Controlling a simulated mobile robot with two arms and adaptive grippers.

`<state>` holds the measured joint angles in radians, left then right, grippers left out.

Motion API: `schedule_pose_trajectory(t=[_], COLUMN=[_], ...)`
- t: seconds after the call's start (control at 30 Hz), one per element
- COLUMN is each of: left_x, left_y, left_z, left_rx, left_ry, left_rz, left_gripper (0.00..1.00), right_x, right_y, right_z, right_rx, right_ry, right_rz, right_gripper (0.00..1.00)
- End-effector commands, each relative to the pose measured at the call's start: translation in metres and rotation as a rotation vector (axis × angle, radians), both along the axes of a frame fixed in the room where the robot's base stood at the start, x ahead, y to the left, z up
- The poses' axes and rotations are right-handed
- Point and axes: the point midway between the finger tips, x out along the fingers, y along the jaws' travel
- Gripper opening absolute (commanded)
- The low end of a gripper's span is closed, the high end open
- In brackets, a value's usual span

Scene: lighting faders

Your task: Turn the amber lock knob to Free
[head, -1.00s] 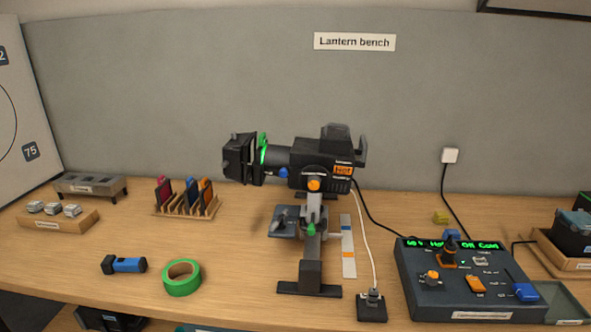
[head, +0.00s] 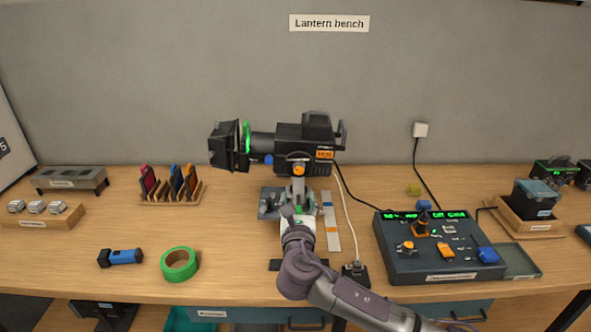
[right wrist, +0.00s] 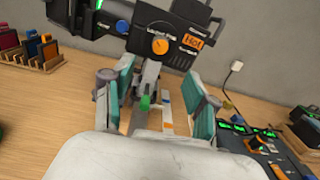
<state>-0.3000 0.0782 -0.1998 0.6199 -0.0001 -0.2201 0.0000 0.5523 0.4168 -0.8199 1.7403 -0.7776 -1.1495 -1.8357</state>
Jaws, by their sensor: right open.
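The amber lock knob (head: 298,170) is the round orange knob on the side of the black stage lantern (head: 302,137), above its stand. In the right wrist view the amber knob (right wrist: 160,46) faces me, with a small pale pointer line and lettering around it too small to read surely. My right gripper (head: 298,213) is below the knob, in front of the stand. In the right wrist view my right gripper (right wrist: 160,95) has its teal-padded fingers wide apart, with nothing held and the knob beyond them. My left gripper is not in view.
A green tape roll (head: 180,264) and blue torch (head: 120,257) lie at left. A control desk (head: 430,268) with its own orange knob stands at right. A power block (head: 355,274) and white cable are close to my right arm. An orange "Hot" label (head: 324,155) is beside the knob.

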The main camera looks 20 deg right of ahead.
Motion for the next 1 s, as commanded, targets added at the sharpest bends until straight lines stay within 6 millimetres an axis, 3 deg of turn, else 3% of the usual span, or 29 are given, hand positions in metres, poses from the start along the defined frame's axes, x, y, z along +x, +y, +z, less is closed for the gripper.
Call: schedule_pose_trajectory(t=[0.6, 0.8, 1.0], left_x=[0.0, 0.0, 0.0], left_y=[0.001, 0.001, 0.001], left_z=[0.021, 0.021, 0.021], left_rx=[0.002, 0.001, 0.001], left_ry=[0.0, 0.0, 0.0], left_rz=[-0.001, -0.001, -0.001], left_gripper=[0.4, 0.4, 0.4], right_x=[0.104, 0.122, 0.127], right_y=[-0.032, -0.037, -0.039], right_z=[0.0, -0.001, -0.002], right_rx=[0.005, 0.006, 0.006], right_ry=[0.004, 0.003, 0.003], right_rz=[-0.003, -0.002, -0.001], right_gripper=[0.58, 0.58, 0.58])
